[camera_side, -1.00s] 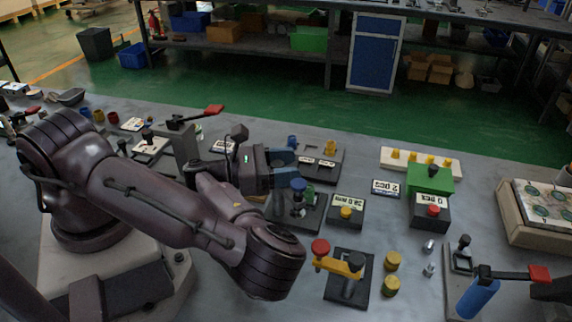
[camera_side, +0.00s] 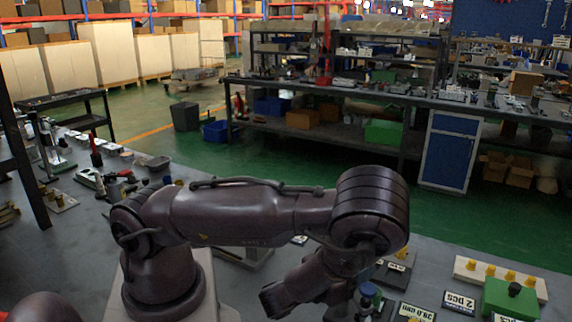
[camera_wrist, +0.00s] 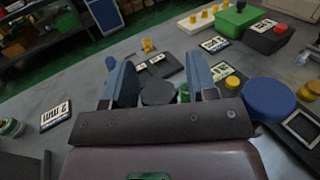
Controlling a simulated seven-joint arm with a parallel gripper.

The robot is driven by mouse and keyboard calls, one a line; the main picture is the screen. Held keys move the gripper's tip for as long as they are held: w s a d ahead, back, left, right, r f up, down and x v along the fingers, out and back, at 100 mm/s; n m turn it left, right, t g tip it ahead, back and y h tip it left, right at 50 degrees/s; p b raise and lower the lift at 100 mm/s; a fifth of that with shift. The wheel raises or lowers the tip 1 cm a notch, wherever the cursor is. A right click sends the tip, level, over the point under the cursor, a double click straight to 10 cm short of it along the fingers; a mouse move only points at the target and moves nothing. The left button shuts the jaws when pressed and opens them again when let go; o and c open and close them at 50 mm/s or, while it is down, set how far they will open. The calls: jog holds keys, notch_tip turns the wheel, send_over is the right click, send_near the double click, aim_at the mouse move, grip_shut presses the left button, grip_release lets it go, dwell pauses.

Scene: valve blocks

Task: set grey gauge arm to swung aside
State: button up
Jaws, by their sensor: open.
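My gripper (camera_wrist: 160,78) is open in the wrist view, its two blue-grey fingers apart. A dark grey rounded piece (camera_wrist: 158,94) shows between the fingers, with a bit of green (camera_wrist: 183,93) beside it. I cannot tell whether this piece is the grey gauge arm, or whether a finger touches it. A large blue knob (camera_wrist: 270,101) stands close, right of the right finger. A blue knob also shows at the bottom of the side view (camera_side: 368,291). My gripper's fingers cannot be made out in the side view.
A dark plate with labels (camera_wrist: 160,64) and a yellow peg (camera_wrist: 148,45) lies beyond the fingers. A green box (camera_wrist: 236,20) and a pale strip of yellow pegs (camera_wrist: 205,20) stand farther back. A "2 mm" label (camera_wrist: 56,115) lies left on fairly open table.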

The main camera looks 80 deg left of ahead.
jog(key=s+d+f+n+g+y, duration=0.1)
jog(key=s+d+n+g+y, duration=0.8)
jog(key=s+n+g+y, duration=0.15)
jog(key=s+a+r+n+h, duration=0.2)
jog(key=a+r+n+h, duration=0.1)
jog(key=r+n+h, duration=0.5)
jog(key=s+a+r+n+g+h, duration=0.1)
jog(key=a+r+n+h, duration=0.2)
jog(key=r+n+h, duration=0.4)
jog(key=shift+s+a+r+n+h, duration=0.35)
jog(key=shift+r+n, duration=3.2)
jog(key=shift+r, duration=1.15)
